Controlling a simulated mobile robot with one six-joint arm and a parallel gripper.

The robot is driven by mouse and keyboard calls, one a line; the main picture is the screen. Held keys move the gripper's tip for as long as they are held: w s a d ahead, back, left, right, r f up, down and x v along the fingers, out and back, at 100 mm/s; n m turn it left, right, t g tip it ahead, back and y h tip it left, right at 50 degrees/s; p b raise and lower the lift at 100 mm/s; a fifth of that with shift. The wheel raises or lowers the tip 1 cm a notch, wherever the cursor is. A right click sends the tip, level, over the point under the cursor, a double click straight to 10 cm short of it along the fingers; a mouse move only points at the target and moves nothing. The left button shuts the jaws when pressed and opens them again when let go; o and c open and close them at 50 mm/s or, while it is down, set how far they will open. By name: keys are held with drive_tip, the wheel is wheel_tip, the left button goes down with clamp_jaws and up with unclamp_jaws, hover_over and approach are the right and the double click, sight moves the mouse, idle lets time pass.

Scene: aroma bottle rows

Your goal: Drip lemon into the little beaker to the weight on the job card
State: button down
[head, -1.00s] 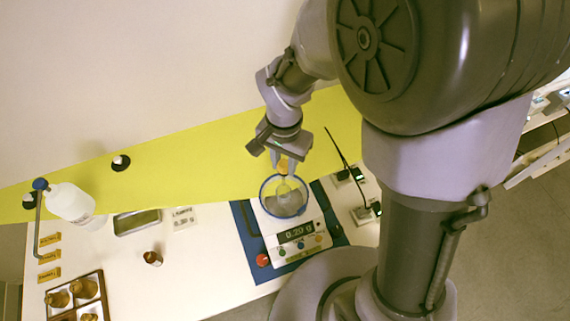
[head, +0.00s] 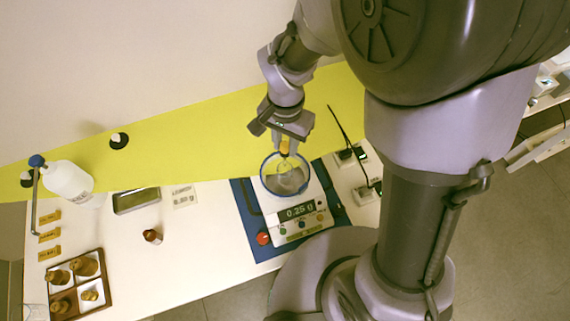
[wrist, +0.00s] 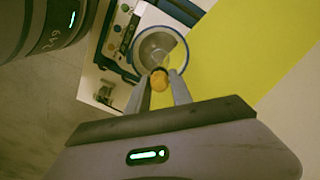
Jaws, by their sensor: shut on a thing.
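My gripper (head: 285,145) is shut on a dropper with an orange bulb (wrist: 159,81), which also shows between the fingers in the head view. It hangs above a round clear vessel with a blue rim (head: 264,170) on the white scale (head: 308,222). The vessel shows in the wrist view (wrist: 150,48) beyond the bulb. I cannot clearly make out the little beaker or the dropper tip inside it. The scale display (head: 296,212) reads 0.25 g. The job card (head: 183,195) lies left of the scale; its print is too small to read surely.
A small brown bottle (head: 152,237) stands alone on the table. A divided tray (head: 108,290) with several brown bottles is at front left. A white bottle (head: 68,180) and a metal dish (head: 137,201) are farther back.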

drive_tip(key=c, duration=1.8)
unclamp_jaws()
drive_tip(key=shift+r, duration=0.1)
wheel_tip(320, 180, up, 4)
drive_tip(key=p, duration=0.3)
